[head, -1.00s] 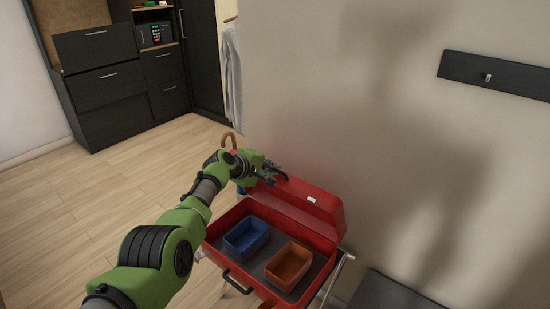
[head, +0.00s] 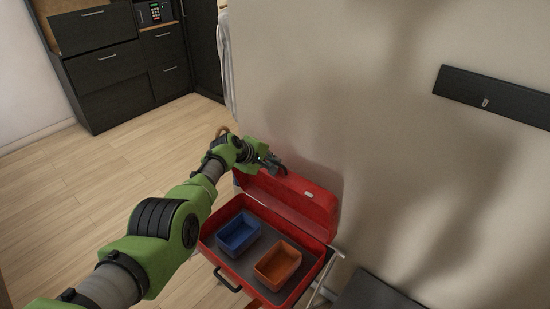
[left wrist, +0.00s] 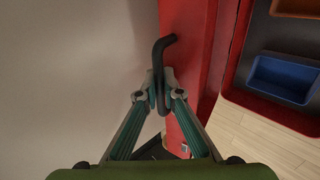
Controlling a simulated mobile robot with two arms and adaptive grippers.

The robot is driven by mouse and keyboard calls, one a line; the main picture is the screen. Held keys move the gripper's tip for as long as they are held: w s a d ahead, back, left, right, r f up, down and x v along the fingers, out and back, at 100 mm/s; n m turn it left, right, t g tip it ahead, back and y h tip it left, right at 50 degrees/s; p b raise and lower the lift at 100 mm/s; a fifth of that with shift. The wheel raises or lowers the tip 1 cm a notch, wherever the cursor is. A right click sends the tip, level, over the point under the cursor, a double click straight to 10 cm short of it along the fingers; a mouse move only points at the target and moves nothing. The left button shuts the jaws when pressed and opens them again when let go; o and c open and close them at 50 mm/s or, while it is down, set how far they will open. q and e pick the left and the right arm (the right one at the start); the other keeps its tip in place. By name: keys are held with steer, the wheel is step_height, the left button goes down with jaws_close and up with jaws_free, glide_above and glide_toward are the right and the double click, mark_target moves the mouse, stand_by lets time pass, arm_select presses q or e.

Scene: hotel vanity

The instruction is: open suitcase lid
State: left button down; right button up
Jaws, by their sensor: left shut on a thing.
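The red suitcase lid (head: 290,198) stands raised at the wall side of the suitcase, with its inner face showing. The suitcase base (head: 213,243) lies open on a stand. A blue box (head: 238,235) and an orange box (head: 278,266) are inside it. My left gripper (head: 271,162) is at the upper edge of the lid. In the left wrist view, its fingers (left wrist: 160,98) are shut on a dark bent handle (left wrist: 158,58) beside the red lid (left wrist: 188,35). My right gripper is not in view.
The beige wall (head: 370,110) is close behind the lid. A dark hook rail (head: 495,95) is on it. A dark flat bench (head: 375,293) stands at the lower right. Black cabinets (head: 125,75) stand at the back left, with clear wooden floor (head: 90,190) before them.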

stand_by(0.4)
arm_select(q)
steer(key=c, duration=2.5)
jaws_free()
steer(key=shift+a+r, duration=0.1)
steer(key=shift+r, duration=0.05)
steer(key=shift+s+a+r, duration=0.2)
steer(key=shift+a+r, duration=0.05)
steer(key=shift+r, duration=0.05)
steer(key=shift+v, duration=5.5)
